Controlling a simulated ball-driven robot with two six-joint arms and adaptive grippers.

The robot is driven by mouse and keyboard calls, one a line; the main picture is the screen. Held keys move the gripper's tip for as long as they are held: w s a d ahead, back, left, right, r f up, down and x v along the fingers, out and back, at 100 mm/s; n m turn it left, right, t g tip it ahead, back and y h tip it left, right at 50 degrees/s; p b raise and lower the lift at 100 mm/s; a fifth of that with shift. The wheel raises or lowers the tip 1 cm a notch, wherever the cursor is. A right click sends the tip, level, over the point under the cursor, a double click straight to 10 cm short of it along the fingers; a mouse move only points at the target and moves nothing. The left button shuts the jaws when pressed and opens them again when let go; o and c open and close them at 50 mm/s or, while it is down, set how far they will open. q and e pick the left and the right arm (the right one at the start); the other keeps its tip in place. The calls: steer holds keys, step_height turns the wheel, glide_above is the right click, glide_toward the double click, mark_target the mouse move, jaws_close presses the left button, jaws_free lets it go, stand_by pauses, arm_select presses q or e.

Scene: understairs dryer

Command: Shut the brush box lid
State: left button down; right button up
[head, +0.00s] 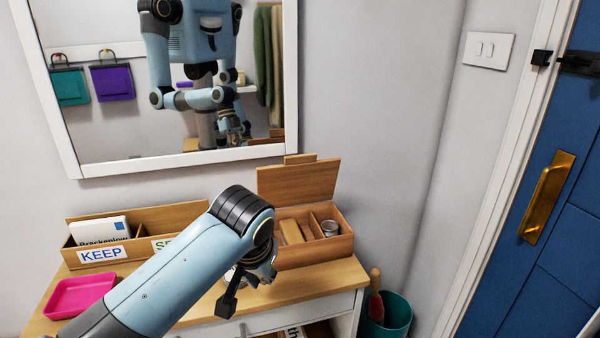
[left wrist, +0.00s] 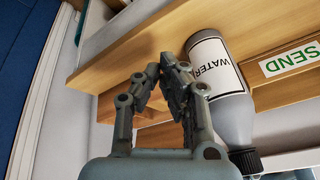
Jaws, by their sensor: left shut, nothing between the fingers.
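The brush box (head: 345,243) is a wooden box on the right end of the wooden tabletop. Its lid (head: 298,181) stands open, tilted up at the back edge. Inside are a wooden block-like item (head: 291,231) and a small round tin (head: 329,228), on either side of a divider. My left gripper (head: 248,284) is in front of the box's left part, below the raised lid and apart from it. In the left wrist view its fingers (left wrist: 165,68) are together with nothing between them. My arm hides the box's left front corner. My right gripper is not in view.
A grey bottle labelled WATER (left wrist: 232,112) is close beside my left fingers. A wooden sorter with a KEEP label (head: 101,254) and a SEND label (left wrist: 291,60) stands left. A pink tray (head: 80,296) lies front left. A teal bin (head: 397,318) stands right, below the tabletop.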

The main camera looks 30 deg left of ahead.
arm_select(q)
steer(key=w+a+r+n+y, duration=0.1)
steer(key=w+a+r+n, duration=0.2)
steer(key=w+r, duration=0.85)
step_height(320, 180, up, 14)
steer(key=n+y+p, duration=0.2)
steer(key=n, duration=0.2)
glide_above(297, 172)
steer(key=x, duration=0.5)
steer(key=d+x, duration=0.1)
steer(key=x, duration=0.2)
steer(key=shift+w+a+f, duration=0.25)
steer(key=shift+w+f, duration=0.1)
steer(key=shift+f, duration=0.15)
steer(key=shift+f+p, duration=0.35)
steer(key=shift+p, duration=0.1)
steer(key=shift+s+d+f+t+h+p, duration=0.2)
steer(key=shift+s+d+t+h+p, duration=0.1)
steer(key=shift+s+d+p, duration=0.75)
steer(key=shift+s+d+f, duration=0.15)
steer(key=shift+d+f, duration=0.05)
steer(key=shift+d, duration=0.15)
steer(key=shift+a+f, duration=0.15)
